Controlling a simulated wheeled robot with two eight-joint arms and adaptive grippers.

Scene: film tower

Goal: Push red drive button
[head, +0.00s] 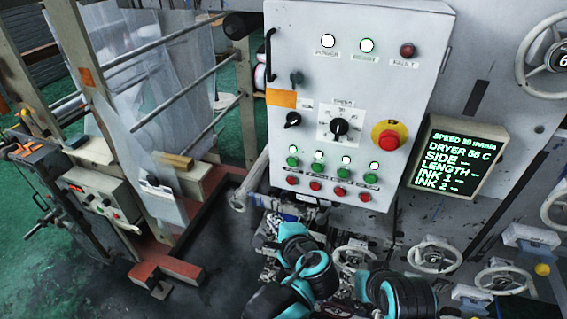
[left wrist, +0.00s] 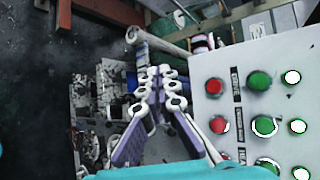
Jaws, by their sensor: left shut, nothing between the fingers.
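A white control panel (head: 245,5) carries a row of green buttons (head: 293,161) with lit white lamps above and a row of red buttons (head: 315,186) below. In the left wrist view the red buttons (left wrist: 214,87) lie along the panel's near side, right of my fingers. My left gripper (left wrist: 164,74) is shut and empty, beside the panel's lower edge and apart from the buttons. In the head view it is low, below the panel's left part. My right gripper does not show.
A large red mushroom button (head: 388,137) on yellow sits above the button rows, right of a black knob (head: 339,127). A display (head: 459,158) stands to the right. Handwheels (head: 434,256) line the machine below the panel. A pale roller (head: 250,182) juts out left of it.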

